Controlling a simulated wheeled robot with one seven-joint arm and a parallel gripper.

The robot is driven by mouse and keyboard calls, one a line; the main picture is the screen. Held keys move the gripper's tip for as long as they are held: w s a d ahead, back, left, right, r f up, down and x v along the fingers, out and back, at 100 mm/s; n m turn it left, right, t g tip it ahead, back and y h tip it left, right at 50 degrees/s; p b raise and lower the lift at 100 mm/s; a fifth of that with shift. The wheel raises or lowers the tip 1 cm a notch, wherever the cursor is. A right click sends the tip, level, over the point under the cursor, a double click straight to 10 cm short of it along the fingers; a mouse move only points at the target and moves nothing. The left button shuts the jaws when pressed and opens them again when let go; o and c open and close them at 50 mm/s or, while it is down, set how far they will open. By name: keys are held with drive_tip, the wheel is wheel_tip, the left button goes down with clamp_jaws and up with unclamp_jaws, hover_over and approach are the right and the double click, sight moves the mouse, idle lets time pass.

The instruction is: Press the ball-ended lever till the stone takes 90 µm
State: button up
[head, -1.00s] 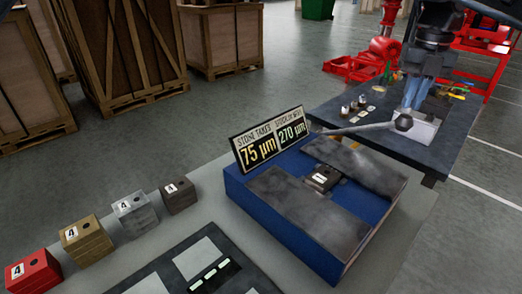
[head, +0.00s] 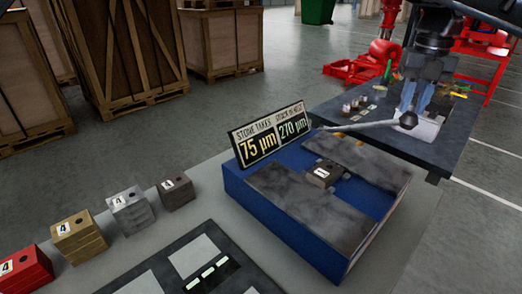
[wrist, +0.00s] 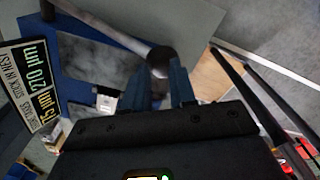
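The lever (head: 360,126) is a pale rod running right from the blue machine (head: 290,262) to a dark ball (head: 408,119). The sign on the machine (head: 270,137) reads "STONE TAKES 75 µm" on its left half and 270 µm on its right half. A small dark block (head: 322,173) with a white label sits between two grey plates on the machine. My gripper (head: 407,108) points down just above the ball, its fingers apart. In the wrist view the ball (wrist: 160,57) shows at the fingertips (wrist: 161,72); I cannot tell whether they touch it.
Red, brass, silver and dark labelled blocks (head: 130,212) stand in a row at the left. A dark panel (head: 185,265) lies in front. A dark table (head: 430,152) with small parts stands behind the lever's ball. Wooden crates (head: 120,50) stand at the back left.

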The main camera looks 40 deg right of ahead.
drive_tip(key=shift+s+f+b, duration=0.2)
drive_tip(key=shift+f+b, duration=1)
drive_tip(key=shift+f, duration=0.2)
drive_tip(key=f+b, duration=0.1)
drive_tip(key=s+f+b, duration=0.1)
drive_tip(key=f+b, duration=0.1)
drive_tip(key=b, duration=0.1)
drive_tip(key=shift+s+f, duration=0.35)
drive_tip(key=shift+s, duration=0.05)
drive_tip(key=shift+s+f, duration=0.1)
drive_tip(key=shift+s, duration=0.05)
drive_tip(key=shift+f, duration=0.1)
drive_tip(key=w+r+p, duration=0.1)
drive_tip(key=r, duration=0.3)
drive_tip(key=w+r+p, duration=0.1)
drive_tip(key=r+p, duration=0.1)
drive_tip(key=r, duration=0.2)
drive_tip(key=r+p, duration=0.1)
drive_tip(key=r, duration=0.3)
drive_tip(key=shift+w+r+p, duration=0.4)
drive_tip(key=shift+s, duration=0.1)
